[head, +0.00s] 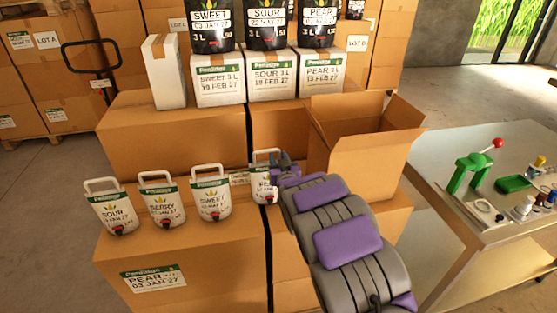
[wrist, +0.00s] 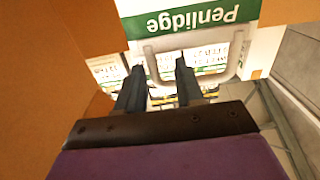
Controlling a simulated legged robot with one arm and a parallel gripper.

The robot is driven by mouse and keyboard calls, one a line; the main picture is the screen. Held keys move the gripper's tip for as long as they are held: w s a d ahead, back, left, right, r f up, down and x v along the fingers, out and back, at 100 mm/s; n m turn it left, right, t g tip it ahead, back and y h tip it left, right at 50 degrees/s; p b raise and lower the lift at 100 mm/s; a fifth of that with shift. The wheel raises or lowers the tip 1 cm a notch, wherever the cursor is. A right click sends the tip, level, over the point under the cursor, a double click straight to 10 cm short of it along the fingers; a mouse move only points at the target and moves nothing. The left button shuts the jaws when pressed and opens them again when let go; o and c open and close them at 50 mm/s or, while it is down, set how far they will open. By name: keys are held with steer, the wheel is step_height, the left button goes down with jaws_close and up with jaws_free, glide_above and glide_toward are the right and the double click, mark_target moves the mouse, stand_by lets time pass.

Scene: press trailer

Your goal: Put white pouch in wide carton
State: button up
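Several white pouches with looped handles and red taps stand in a row on the front cartons. They are labelled SOUR (head: 114,212), BERRY (head: 162,206) and SWEET (head: 211,204), with a partly hidden one (head: 263,186) at the right end. My gripper (head: 279,163) is at this right-hand pouch, and my arm covers its right side. In the wrist view, my gripper (wrist: 160,68) is open, its two fingers apart over a pale looped handle (wrist: 228,79) below an upside-down green Penlidge label (wrist: 195,20). I cannot tell whether the handle is between the fingers. The open wide carton (head: 355,152) stands just behind my arm.
White cartons (head: 219,90) with black pouches (head: 267,27) on top stand behind, beside a narrow white carton (head: 166,75). A metal table (head: 450,160) at right holds a green tool (head: 472,172) and small bottles. Open floor lies at left.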

steer(key=p+v, duration=0.2)
steer(key=v, duration=1)
steer(key=shift+d, duration=0.25)
steer(key=s+d+r+m+g+h, duration=0.25)
steer(key=s+d+g+h, duration=0.25)
steer(key=s+d+g, duration=0.75)
steer(key=s, duration=0.8)
steer(key=s+d+g, duration=0.1)
steer(key=s+d, duration=0.1)
steer(key=s, duration=0.8)
steer(key=shift+d+r+m+g, duration=0.35)
steer(key=shift+r+m, duration=0.05)
steer(key=shift+m, duration=0.05)
steer(key=s+r+g, duration=0.1)
steer(key=s, duration=0.5)
steer(key=s+r+g, duration=0.1)
steer(key=s+g, duration=0.1)
steer(key=s, duration=0.4)
steer(key=s+r+g, duration=0.1)
steer(key=s+g, duration=0.1)
steer(key=s, duration=0.4)
steer(key=shift+s+d+r, duration=0.1)
steer(key=shift+d, duration=0.1)
